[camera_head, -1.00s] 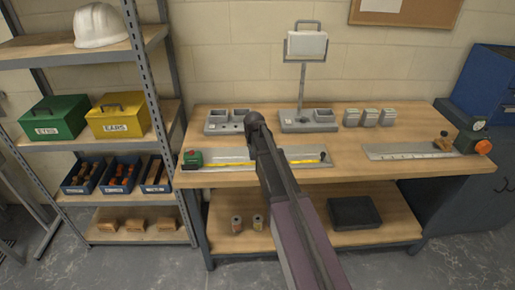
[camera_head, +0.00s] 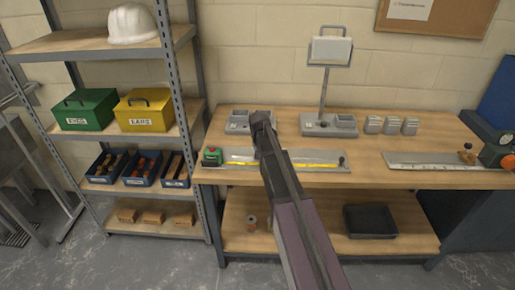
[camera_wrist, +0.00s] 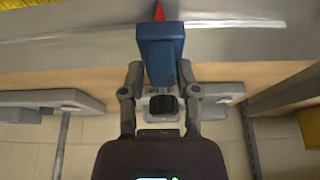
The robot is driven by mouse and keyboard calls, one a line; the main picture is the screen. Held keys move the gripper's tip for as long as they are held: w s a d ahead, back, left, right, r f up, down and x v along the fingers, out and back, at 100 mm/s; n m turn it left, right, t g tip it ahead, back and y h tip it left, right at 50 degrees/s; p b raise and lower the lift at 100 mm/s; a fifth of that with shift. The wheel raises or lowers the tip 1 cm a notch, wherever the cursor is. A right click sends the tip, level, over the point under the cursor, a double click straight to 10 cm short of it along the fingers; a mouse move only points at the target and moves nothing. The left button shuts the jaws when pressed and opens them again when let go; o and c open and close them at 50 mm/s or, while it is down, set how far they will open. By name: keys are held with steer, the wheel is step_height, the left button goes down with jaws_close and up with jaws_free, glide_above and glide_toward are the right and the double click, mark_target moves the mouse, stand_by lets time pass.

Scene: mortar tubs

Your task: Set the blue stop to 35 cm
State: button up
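The blue stop (camera_wrist: 160,50) shows in the wrist view as a blue block with a red pointer (camera_wrist: 158,11) at its far end. My gripper (camera_wrist: 160,72) has one finger on each side of the block, and both appear to touch it. The grey rule (camera_wrist: 235,24) with fine marks runs beside it; I cannot read the numbers. In the head view my gripper (camera_head: 262,120) is over the left part of the bench, at the back of the measuring plate (camera_head: 240,167) with a yellow tape (camera_head: 315,165). My arm hides the stop there.
A green tape measure (camera_head: 212,156) sits at the plate's left end, and a black knob (camera_head: 341,160) at its right. Another ruled plate (camera_head: 430,161) lies to the right. A shelf (camera_head: 190,115) stands left of the bench.

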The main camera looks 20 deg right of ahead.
steer(key=shift+o, duration=0.5)
steer(key=shift+d, duration=0.1)
steer(key=shift+s, duration=0.25)
steer(key=s+a+n+g, duration=0.1)
steer(key=s+a, duration=0.3)
steer(key=s, duration=1.1)
steer(key=s+a+f+n+g+y, duration=0.1)
steer(key=s+a, duration=0.4)
steer(key=s, duration=1.1)
steer(key=shift+f+n+g, duration=0.25)
steer(key=shift+n+g, duration=0.55)
steer(key=shift+g, duration=0.4)
steer(key=shift+d, duration=0.15)
steer(key=shift+s, duration=0.1)
steer(key=shift+c, duration=0.6)
